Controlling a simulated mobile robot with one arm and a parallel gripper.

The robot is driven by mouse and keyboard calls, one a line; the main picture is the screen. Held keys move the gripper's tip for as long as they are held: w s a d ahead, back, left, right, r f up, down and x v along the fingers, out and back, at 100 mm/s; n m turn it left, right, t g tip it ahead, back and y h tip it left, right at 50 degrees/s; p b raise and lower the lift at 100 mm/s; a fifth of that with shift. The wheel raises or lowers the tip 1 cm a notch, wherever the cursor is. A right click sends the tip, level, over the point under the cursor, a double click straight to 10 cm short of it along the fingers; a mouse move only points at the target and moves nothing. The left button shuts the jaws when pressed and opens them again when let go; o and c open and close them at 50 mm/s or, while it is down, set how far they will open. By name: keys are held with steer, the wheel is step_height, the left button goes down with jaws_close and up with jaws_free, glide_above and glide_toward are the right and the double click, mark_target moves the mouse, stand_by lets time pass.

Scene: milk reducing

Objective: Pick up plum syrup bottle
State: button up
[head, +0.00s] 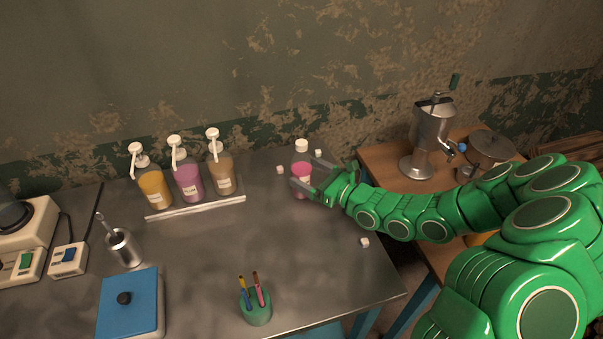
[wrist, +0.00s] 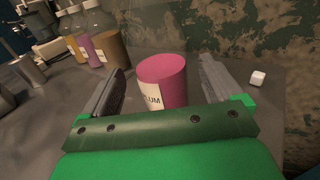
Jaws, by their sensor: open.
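The plum syrup bottle (head: 301,170), with a white cap and pink contents, stands upright near the back right of the metal table. In the wrist view its pink body (wrist: 165,78) shows a pale label ending in "LUM". My gripper (head: 303,184) reaches in from the right, low on the bottle. In the wrist view my open gripper (wrist: 162,72) has one finger on each side of the bottle. Gaps show beside the bottle, and I see no clear contact.
A tray (head: 197,207) with yellow, purple and brown pump bottles stands left. Small white cubes (head: 364,242) lie around the bottle. A pen cup (head: 257,308) stands in front. A metal grinder (head: 430,140) is on the wooden table right. The metal table's middle is clear.

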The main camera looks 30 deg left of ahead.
steer(key=shift+w+a+f, duration=0.1)
steer(key=shift+w+a, duration=0.1)
steer(key=shift+a, duration=0.9)
steer(key=shift+w+a+f, duration=0.1)
steer(key=shift+w+a, duration=0.1)
steer(key=shift+a, duration=0.85)
steer(key=c, duration=1.3)
